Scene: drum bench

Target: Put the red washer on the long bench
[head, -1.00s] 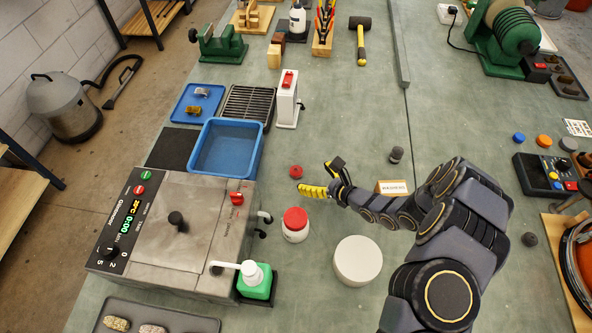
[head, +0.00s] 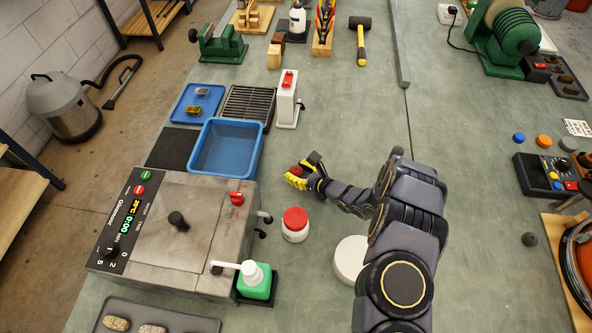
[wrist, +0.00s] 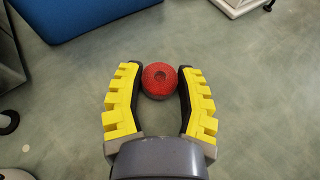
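The red washer (head: 296,170) is a small round red piece with a darker side. It sits on the grey-green long bench (head: 330,110), right of the blue tub. In the wrist view the washer (wrist: 159,78) lies between the tips of my gripper's two yellow-padded fingers. My gripper (head: 301,169) is open around it; narrow gaps show between the washer and the fingers (wrist: 158,70). Whether the washer touches the bench directly is hard to see.
The blue tub (head: 254,158) stands left of my gripper. A red-lidded white jar (head: 295,232) stands just below it, and a white round block (head: 349,262) is partly behind my arm.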

